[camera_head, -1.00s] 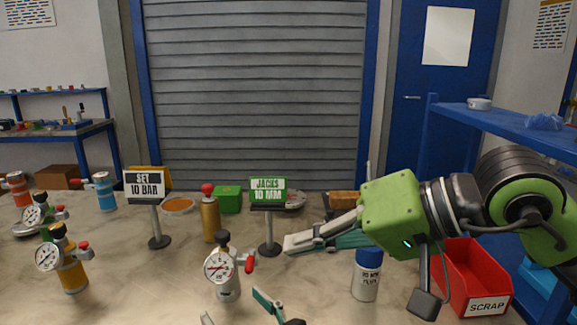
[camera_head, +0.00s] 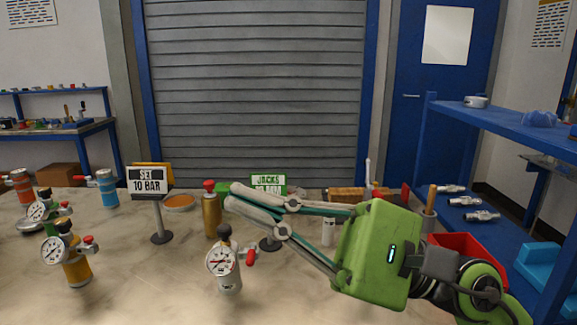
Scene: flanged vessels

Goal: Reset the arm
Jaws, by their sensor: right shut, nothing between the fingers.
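My right gripper (camera_head: 231,195) reaches in from the right over the workbench, its green body (camera_head: 380,255) at the lower right. Its two long fingers point left and meet at the tips, with nothing between them. The tips are near the brass cylinder with a red top (camera_head: 211,212) and above the silver gauge vessel (camera_head: 225,264); I cannot tell whether they touch anything. The fingers partly cover the green "JACKS" sign (camera_head: 268,181). My left gripper is not in view.
The "SET 10 BAR" sign (camera_head: 147,182) stands left of centre. An orange gauge vessel (camera_head: 76,268) and other vessels are at the left. The red bin (camera_head: 458,243) is partly hidden by my arm. A blue shelf (camera_head: 510,125) stands at the right.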

